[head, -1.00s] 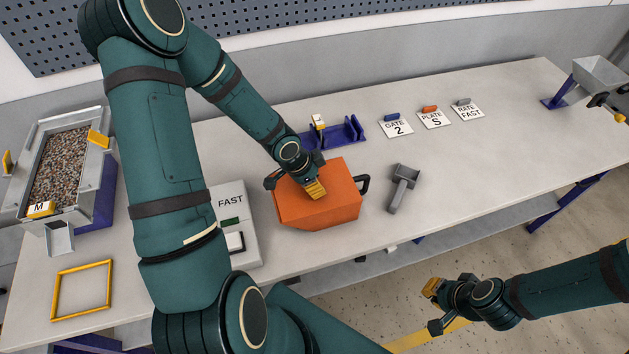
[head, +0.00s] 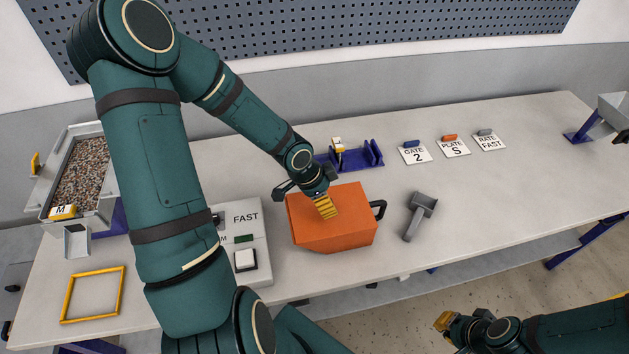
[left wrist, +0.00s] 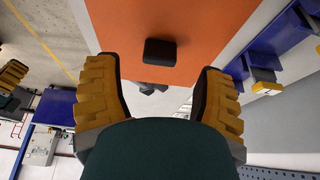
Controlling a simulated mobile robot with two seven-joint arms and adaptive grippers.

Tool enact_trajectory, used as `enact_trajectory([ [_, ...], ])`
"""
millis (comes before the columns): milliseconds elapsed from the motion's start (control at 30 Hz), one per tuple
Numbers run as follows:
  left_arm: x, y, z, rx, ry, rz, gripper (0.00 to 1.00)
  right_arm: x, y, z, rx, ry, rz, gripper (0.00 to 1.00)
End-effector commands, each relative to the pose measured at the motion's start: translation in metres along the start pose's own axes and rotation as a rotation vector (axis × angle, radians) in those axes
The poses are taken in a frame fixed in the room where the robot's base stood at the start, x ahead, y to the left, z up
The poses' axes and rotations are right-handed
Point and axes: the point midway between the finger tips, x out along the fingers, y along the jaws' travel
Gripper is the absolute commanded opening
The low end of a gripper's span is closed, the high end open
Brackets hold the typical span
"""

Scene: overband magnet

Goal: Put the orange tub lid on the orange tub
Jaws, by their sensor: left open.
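A closed-looking orange box shape (head: 330,235), the orange tub or its lid, sits on the bench with a black handle (head: 379,208) on its right side. I cannot tell tub and lid apart. My left gripper (head: 325,206) is over its far part, with yellow ridged fingers. In the left wrist view the left gripper (left wrist: 163,105) is open, its fingers apart with nothing between the tips. An orange surface (left wrist: 185,20) with a black block (left wrist: 160,52) lies beyond them.
A grey FAST panel (head: 262,258) stands left of the orange box; a grey scoop (head: 420,215) lies right. A blue rack (head: 350,157) and several label cards (head: 414,154) are behind. A yellow frame (head: 122,293) lies at left. The right bench is mostly clear.

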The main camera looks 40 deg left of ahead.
Motion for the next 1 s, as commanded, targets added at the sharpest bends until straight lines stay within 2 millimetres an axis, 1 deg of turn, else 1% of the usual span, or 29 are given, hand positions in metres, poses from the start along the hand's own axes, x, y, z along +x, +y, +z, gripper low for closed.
enact_trajectory([
  [33, -0.007, -0.001, 0.001, -0.003, 0.000, -0.003, 0.69, 0.000, 0.000, 0.000, 0.000, 0.000, 0.000, 0.00],
  [300, -0.041, -0.001, 0.001, -0.003, -0.001, -0.004, 0.69, 0.000, 0.000, 0.000, 0.000, 0.000, 0.000, 0.00],
  [533, -0.066, -0.001, 0.001, -0.002, -0.002, -0.003, 0.69, 0.000, 0.000, 0.000, 0.000, 0.000, 0.000, 0.00],
  [733, -0.077, 0.000, 0.000, 0.000, -0.001, -0.001, 0.69, 0.000, 0.000, 0.000, 0.000, 0.000, 0.000, 0.00],
  [1000, -0.079, 0.001, 0.000, 0.002, 0.000, 0.001, 0.69, 0.000, 0.000, 0.000, 0.000, 0.000, 0.000, 0.00],
])
